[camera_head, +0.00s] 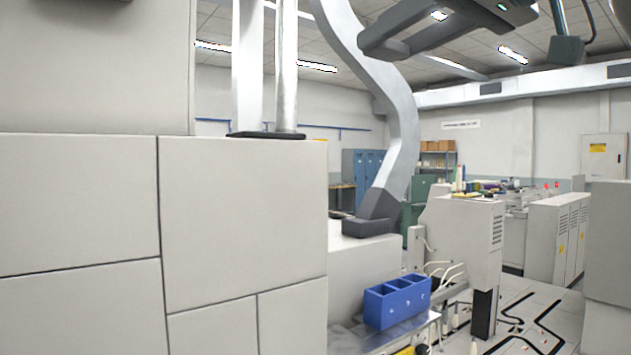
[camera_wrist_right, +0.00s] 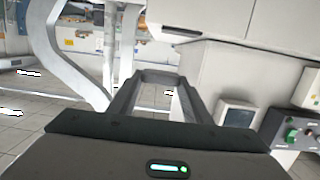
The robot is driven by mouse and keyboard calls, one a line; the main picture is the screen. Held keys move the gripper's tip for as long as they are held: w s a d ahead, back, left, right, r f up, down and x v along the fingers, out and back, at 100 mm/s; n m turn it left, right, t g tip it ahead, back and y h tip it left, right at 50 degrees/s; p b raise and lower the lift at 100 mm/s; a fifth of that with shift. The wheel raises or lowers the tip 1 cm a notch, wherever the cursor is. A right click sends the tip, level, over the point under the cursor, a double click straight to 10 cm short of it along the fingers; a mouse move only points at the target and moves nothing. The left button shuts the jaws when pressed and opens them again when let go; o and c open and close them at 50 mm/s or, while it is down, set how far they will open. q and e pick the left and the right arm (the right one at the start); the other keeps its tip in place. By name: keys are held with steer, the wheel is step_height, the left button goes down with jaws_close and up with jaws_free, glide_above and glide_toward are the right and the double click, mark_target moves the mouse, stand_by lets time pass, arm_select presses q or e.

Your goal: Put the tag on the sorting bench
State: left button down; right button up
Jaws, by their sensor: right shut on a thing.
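My right gripper (camera_head: 372,48) is high at the top right of the head view, above the machines. Its dark fingers also fill the middle of the right wrist view (camera_wrist_right: 158,76), with their tips together. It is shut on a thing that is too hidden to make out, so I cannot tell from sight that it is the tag. No tag shows elsewhere. No surface in view can be told for sure as the sorting bench. My left gripper is not in view.
A large pale cabinet (camera_head: 240,220) fills the left and stands close. A blue divided bin (camera_head: 395,303) sits on a low metal table (camera_head: 400,334). Grey machines (camera_head: 462,235) stand at the right, with floor (camera_head: 535,325) between them. A control panel (camera_wrist_right: 295,135) shows at the wrist view's right.

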steer(key=w+f+m+h, duration=0.1)
steer(key=w+f, duration=0.5)
steer(key=f, duration=0.3)
steer(key=w+f+t+h, duration=0.1)
steer(key=w+f, duration=0.4)
steer(key=f, duration=0.4)
steer(key=w+f+m, duration=0.1)
steer(key=w+f, duration=0.5)
steer(key=f, duration=0.3)
steer(key=d+f+m+t+h, duration=0.1)
steer(key=d+f+m+h, duration=0.15)
steer(key=f, duration=1.75)
steer(key=s+d+f+m+h, duration=0.1)
steer(key=s+d+f, duration=0.3)
steer(key=s+f, duration=0.4)
steer(key=s+d+f+m+t+h, duration=0.1)
steer(key=s+d+f+h, duration=0.2)
steer(key=s+f, duration=0.5)
steer(key=shift+s+d+f+h+b, duration=0.15)
steer(key=shift+d+f+h+b, duration=0.25)
steer(key=shift+f, duration=2.1)
steer(key=shift+a+m, duration=0.1)
steer(key=shift+m, duration=0.15)
steer(key=shift+s+f, duration=0.15)
steer(key=shift+f, duration=0.4)
steer(key=shift+s+f, duration=0.15)
steer(key=shift+f, duration=0.4)
